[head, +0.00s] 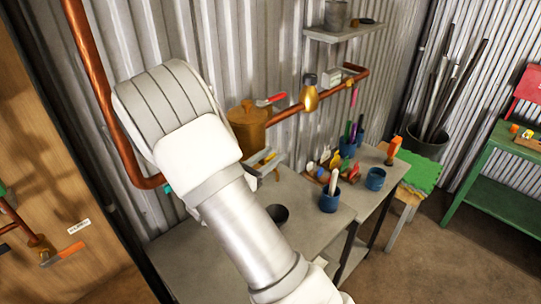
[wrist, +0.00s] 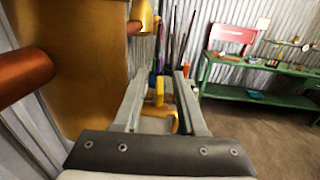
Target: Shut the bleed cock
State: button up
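A large brass cylinder (head: 248,125) sits on the copper pipe at the wall; it fills the left of the wrist view (wrist: 85,60). A small yellow piece (wrist: 159,92), which looks like the bleed cock's handle, shows between my fingers. A curved yellow part (wrist: 175,122) lies just below it. I cannot tell how far the cock is turned. My gripper (wrist: 160,82) is open, a finger on each side of the yellow piece, with no clear contact. In the head view my gripper (head: 264,164) is beside the cylinder's lower right; my arm hides part of the wall.
A red lever (head: 270,99) and a brass fitting (head: 311,98) are on the pipe to the right. The grey bench (head: 185,262) below holds a dark bowl (head: 277,214), blue cups (head: 329,201) and several tools. A green table (head: 490,165) stands at far right.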

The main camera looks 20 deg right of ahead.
grip_shut()
jog(key=shift+g, duration=0.3)
jog(key=shift+m+g+h, duration=0.5)
jog(key=shift+m+g, duration=0.3)
jog(key=shift+g, duration=0.1)
grip_release()
